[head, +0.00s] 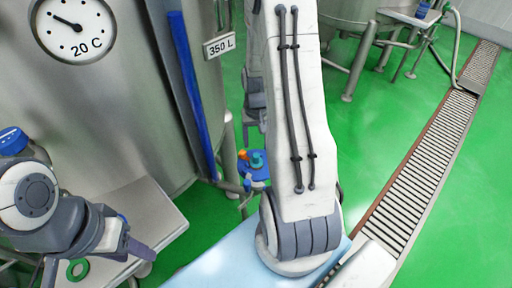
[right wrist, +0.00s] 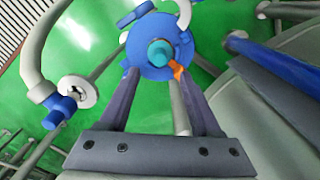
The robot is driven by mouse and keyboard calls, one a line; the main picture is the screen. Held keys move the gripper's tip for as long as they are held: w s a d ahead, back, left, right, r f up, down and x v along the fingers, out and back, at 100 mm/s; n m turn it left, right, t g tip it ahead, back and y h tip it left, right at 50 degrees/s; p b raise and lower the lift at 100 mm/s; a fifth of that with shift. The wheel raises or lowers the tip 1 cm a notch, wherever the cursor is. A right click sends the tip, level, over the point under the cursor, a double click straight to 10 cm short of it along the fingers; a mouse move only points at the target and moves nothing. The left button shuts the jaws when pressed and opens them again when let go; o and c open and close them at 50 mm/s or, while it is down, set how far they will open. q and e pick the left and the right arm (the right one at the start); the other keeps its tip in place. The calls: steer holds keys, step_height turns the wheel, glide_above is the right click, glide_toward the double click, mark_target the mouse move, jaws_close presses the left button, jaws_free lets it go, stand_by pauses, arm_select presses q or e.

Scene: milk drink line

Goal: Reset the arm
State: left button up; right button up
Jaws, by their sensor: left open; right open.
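My left gripper (head: 98,264) is at the lower left in the head view, over a steel table (head: 165,222). Its fingers are spread, with nothing seen between them. A green ring (head: 77,270) shows between and below those fingers. My right gripper (right wrist: 158,85) is open in the right wrist view, its two fingers apart. Beyond its fingertips is a round blue part (right wrist: 137,62) with a teal knob (right wrist: 160,52) and an orange piece (right wrist: 177,69). I cannot tell whether the fingers touch it. In the head view my right arm hides most of the right gripper.
A large steel tank (head: 130,110) with a dial (head: 75,28) and a "350 L" sign (head: 219,45) fills the left. A blue post (head: 192,95) stands along it. A drain grate (head: 425,150) crosses the green floor (head: 375,110), which is open at the right.

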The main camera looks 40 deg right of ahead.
steer(key=shift+r, duration=0.85)
steer(key=s+a+r+n+t, duration=0.1)
steer(key=a+r+n, duration=0.25)
steer(key=a, duration=0.45)
steer(key=s+a+r+n+t, duration=0.1)
steer(key=a+r+n, duration=0.1)
steer(key=a+r, duration=0.45)
steer(key=s+a+r+n+g+y+p, duration=0.1)
steer(key=s+a+r+n+g+p, duration=0.1)
steer(key=s+a+r+n+p, duration=0.6)
steer(key=s+a+r+p, duration=0.2)
steer(key=s+a+r, duration=0.4)
steer(key=a+r, duration=0.1)
steer(key=shift+s+a+r+p, duration=0.15)
steer(key=shift+a+r+p, duration=0.15)
steer(key=shift+a, duration=0.45)
